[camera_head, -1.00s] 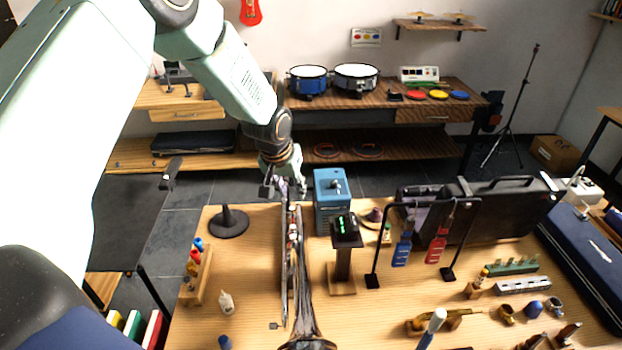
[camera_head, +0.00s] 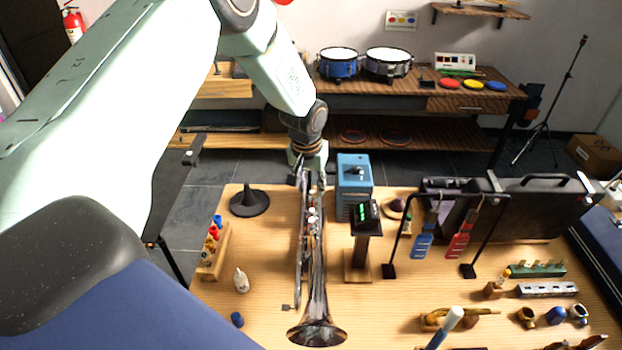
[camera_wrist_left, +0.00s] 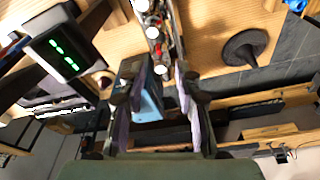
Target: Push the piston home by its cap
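A silver trumpet (camera_head: 317,290) lies lengthwise on the wooden table, its bell toward me. Its valve caps (camera_head: 312,213) stand in a row near its far part; they also show at the top of the left wrist view (camera_wrist_left: 152,32). I cannot tell which piston stands out. My left gripper (camera_head: 313,182) is over the far end of the trumpet, just beyond the valves. In the left wrist view its two purple-grey fingers (camera_wrist_left: 155,80) are apart with no object gripped between them. My right gripper is not in view.
A blue box (camera_head: 354,180) stands right of the trumpet's far end. A stand with a green-lit display (camera_head: 366,213) is close to the valves' right. A black cone base (camera_head: 249,200) and a block with coloured pieces (camera_head: 214,247) are to the left.

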